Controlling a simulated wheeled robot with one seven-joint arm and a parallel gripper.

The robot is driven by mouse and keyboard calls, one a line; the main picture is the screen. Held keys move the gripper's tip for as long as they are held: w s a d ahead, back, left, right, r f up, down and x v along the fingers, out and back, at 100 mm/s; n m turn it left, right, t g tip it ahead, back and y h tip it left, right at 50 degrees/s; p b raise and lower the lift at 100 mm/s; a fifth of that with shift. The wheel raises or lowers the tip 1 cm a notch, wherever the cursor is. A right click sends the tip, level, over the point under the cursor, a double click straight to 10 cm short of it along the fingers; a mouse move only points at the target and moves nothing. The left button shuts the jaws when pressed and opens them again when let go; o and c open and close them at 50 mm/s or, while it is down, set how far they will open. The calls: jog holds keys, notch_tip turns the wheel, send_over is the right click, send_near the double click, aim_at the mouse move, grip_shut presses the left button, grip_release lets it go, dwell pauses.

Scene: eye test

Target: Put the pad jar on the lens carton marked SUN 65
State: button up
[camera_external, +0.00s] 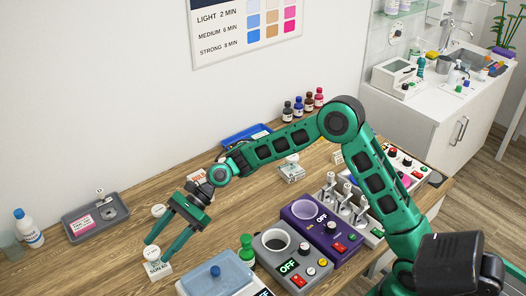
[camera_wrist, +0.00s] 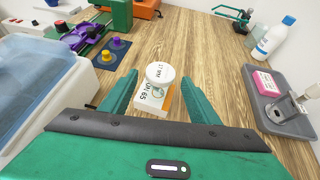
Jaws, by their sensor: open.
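The pad jar (camera_wrist: 160,72), with a round white lid, appears to stand upright on a small white and orange carton (camera_wrist: 150,98) in the wrist view. The carton's print is partly covered and reads "UN 65". My gripper (camera_wrist: 160,79) is open, with one green finger on each side of the jar and a gap visible beside it. In the external view the jar's lid (camera_external: 152,253) and the carton (camera_external: 159,269) are at the table's left front, at the fingertips of my gripper (camera_external: 155,257). Exact contact between jar and carton is hard to see there.
A grey tray (camera_external: 75,233) with a pink box lies to the left, near a white bottle (camera_external: 32,238). A blue-lidded box (camera_external: 222,282), a green piece (camera_external: 246,248) and a grey pot unit (camera_external: 276,262) stand to the right. Wood between tray and carton is clear.

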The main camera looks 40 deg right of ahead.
jog(key=shift+v, duration=2.1)
